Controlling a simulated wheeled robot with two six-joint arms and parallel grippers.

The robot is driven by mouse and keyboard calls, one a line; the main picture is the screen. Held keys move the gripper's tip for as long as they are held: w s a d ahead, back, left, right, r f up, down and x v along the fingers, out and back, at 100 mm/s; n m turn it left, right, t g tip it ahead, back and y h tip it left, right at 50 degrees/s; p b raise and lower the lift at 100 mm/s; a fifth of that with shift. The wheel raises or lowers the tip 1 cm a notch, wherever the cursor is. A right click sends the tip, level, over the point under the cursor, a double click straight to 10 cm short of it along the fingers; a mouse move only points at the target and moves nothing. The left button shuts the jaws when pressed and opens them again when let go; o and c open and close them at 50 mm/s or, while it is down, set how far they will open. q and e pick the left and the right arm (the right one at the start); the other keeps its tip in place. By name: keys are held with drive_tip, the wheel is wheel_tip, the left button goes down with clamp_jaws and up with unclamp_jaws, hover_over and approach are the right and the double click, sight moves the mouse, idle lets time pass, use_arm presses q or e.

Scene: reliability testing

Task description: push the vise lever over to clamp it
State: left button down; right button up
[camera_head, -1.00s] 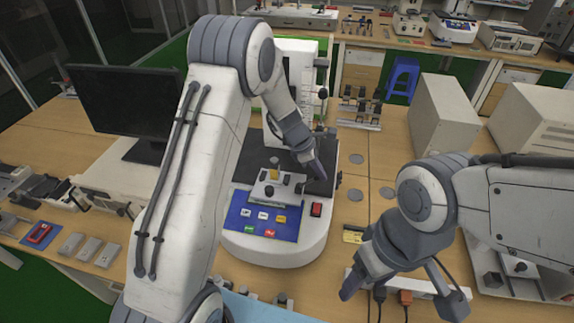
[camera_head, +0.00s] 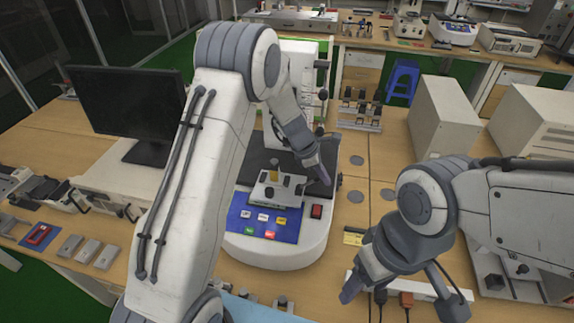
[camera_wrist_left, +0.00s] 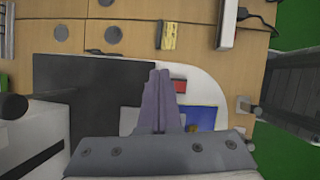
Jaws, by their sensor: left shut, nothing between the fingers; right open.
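The small grey vise (camera_head: 277,188) sits on the machine's base, behind the blue panel. A yellowish piece (camera_head: 272,173) stands at its top, and a dark knob (camera_head: 300,189) shows at its right side; I cannot tell for sure which part is the lever. My left gripper (camera_head: 325,181) is shut and empty, pointing down just right of the vise. I cannot tell whether it touches. In the left wrist view the shut fingers (camera_wrist_left: 160,75) lie over the dark plate and hide most of the vise. My right gripper (camera_head: 398,292) is open and empty, low at the right.
The blue button panel (camera_head: 262,222) and a red switch (camera_head: 316,211) are in front of the vise. The white upright machine column rises behind. A monitor (camera_head: 125,112) stands left, and grey boxes (camera_head: 443,118) stand right. A power strip lies near my right gripper.

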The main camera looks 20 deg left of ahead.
use_arm(q)
drive_tip(key=shift+a+f, duration=0.1)
idle(0.7)
drive_tip(key=shift+s+a+f, duration=0.1)
drive_tip(key=shift+a+f, duration=0.15)
drive_tip(key=shift+a, duration=0.4)
drive_tip(key=shift+a, duration=0.1)
drive_tip(key=shift+s+a+r, duration=0.1)
drive_tip(key=shift+a+r, duration=0.05)
drive_tip(key=shift+r, duration=0.2)
wheel_tip(320, 180, up, 13)
drive_tip(key=s+d, duration=0.1)
drive_tip(key=shift+s+f, duration=0.15)
drive_tip(key=shift+s, duration=0.25)
drive_tip(key=shift+d, duration=0.1)
